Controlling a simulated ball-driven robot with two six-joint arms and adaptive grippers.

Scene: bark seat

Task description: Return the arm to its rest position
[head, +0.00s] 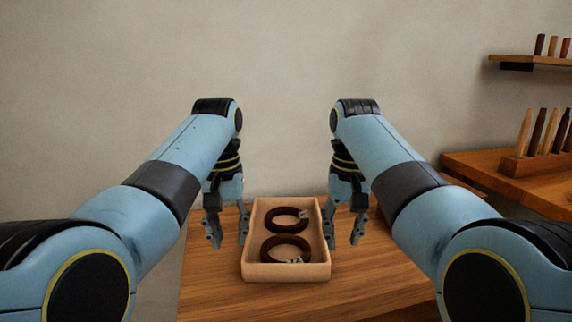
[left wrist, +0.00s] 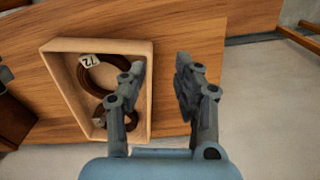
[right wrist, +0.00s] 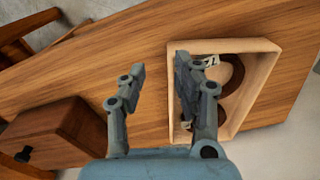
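My left gripper (head: 227,228) hangs open and empty at the left side of a pale tray, fingers pointing down. In the left wrist view its fingers (left wrist: 161,80) are spread apart with nothing between them. My right gripper (head: 345,224) hangs open and empty at the tray's right side. In the right wrist view its fingers (right wrist: 158,82) are also apart with only table between them. Both arms reach forward from the lower corners of the head view.
The tray (head: 285,273) stands on a wooden table (head: 375,280) and holds two dark brown rings (head: 287,219) with small tags. A wooden box (right wrist: 65,135) stands in the right wrist view. At right, a rack (head: 540,163) holds several upright tools below a shelf (head: 540,61).

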